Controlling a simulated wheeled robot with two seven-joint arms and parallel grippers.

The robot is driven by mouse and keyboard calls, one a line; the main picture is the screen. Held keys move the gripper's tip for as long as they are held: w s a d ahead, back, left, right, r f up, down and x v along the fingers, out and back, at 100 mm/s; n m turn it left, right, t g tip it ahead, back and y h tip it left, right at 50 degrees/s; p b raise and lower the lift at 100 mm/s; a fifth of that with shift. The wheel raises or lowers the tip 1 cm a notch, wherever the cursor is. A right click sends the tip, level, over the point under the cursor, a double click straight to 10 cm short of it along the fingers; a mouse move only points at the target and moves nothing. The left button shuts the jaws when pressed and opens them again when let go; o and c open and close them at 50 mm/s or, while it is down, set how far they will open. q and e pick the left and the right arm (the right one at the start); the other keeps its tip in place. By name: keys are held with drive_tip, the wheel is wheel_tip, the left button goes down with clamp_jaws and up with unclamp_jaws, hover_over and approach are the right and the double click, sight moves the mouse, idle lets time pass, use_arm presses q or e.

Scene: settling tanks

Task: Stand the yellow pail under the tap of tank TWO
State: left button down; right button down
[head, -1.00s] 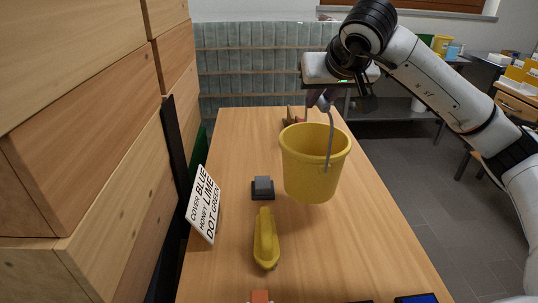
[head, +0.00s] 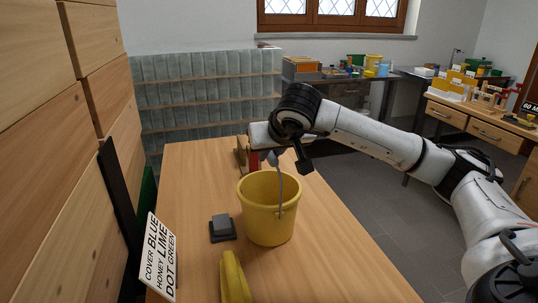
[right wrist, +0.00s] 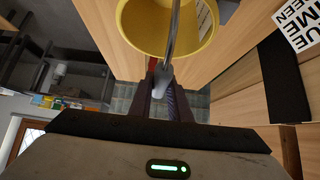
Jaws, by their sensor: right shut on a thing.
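The yellow pail (head: 268,215) hangs upright by its grey handle from my right gripper (head: 270,158), over the wooden table in the head view. The jaws are shut on the handle. Whether the pail's base touches the table I cannot tell. The right wrist view shows the pail (right wrist: 140,30) and its handle running to the gripper (right wrist: 163,88). My left gripper is not in view. I see no tap and no tank marked TWO in these frames.
A dark block with a grey top (head: 222,229) lies left of the pail. A yellow banana-like object (head: 234,280) lies nearer. A lettered sign (head: 160,258) leans beside wooden boxes (head: 45,150) at the left. Grey floor (head: 385,215) is open right of the table (head: 325,265).

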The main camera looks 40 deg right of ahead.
drive_tip(key=shift+f, duration=0.1)
drive_tip(key=c, duration=1.7)
unclamp_jaws()
drive_tip(key=shift+o, duration=0.2)
